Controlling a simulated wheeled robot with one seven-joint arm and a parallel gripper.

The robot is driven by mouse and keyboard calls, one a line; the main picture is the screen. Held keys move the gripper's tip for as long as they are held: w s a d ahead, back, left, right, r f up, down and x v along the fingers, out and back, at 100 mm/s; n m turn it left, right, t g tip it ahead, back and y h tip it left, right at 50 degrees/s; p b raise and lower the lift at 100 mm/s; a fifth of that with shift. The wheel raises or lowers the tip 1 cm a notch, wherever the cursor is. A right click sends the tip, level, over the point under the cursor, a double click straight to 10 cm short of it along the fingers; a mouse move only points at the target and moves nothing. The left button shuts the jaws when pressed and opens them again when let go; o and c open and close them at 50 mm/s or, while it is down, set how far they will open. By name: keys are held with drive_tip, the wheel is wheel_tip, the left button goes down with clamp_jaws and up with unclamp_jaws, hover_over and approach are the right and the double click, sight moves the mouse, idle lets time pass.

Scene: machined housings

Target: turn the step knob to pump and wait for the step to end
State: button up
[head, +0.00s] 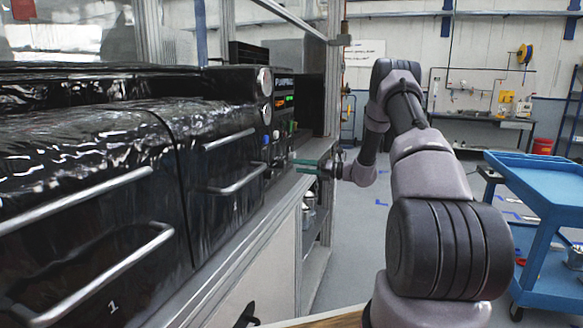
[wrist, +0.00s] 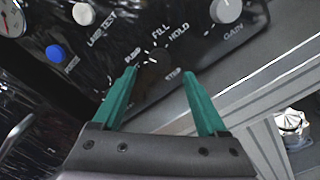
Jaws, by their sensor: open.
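In the wrist view the black step knob (wrist: 153,62) sits on a dark panel, among the white labels PUMP, FILL, HOLD and STEP. It is dark on dark, so I cannot tell clearly which label it points to. My gripper (wrist: 160,72) is open, with one green fingertip on each side near the knob. I cannot tell whether the fingers touch it. In the head view my gripper (head: 298,164) reaches left to the end of the black machine; the knob cannot be made out there.
A blue button (wrist: 55,52), a white lamp-test button (wrist: 84,13) and a grey gain knob (wrist: 226,10) share the panel. A metal ledge (head: 255,225) runs below. A blue cart (head: 545,190) stands right.

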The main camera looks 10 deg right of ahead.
drive_tip(key=shift+v, duration=2.8)
drive_tip(key=s+a+r+n+g+h, duration=0.2)
drive_tip(key=s+a+r+n+g, duration=0.2)
drive_tip(key=s+a+r+n, duration=0.3)
drive_tip(key=s+a+r+n+g+h, duration=0.2)
drive_tip(key=s+a+r+n+g, duration=0.1)
drive_tip(key=s+a+r+n, duration=0.5)
drive_tip(key=s+d+r+n+t+h, duration=0.1)
drive_tip(key=s+r+n+h, duration=0.2)
drive_tip(key=s, duration=0.6)
drive_tip(key=s+d+r+n+t+h, duration=0.1)
drive_tip(key=s+d+r+n+h, duration=0.1)
drive_tip(key=s+n, duration=0.5)
drive_tip(key=s+d+r+n+t+h, duration=0.2)
drive_tip(key=s+r+n+h, duration=0.2)
drive_tip(key=s, duration=0.7)
drive_tip(key=shift+r+n, duration=0.35)
drive_tip(key=shift+n, duration=0.05)
drive_tip(key=shift+a, duration=0.1)
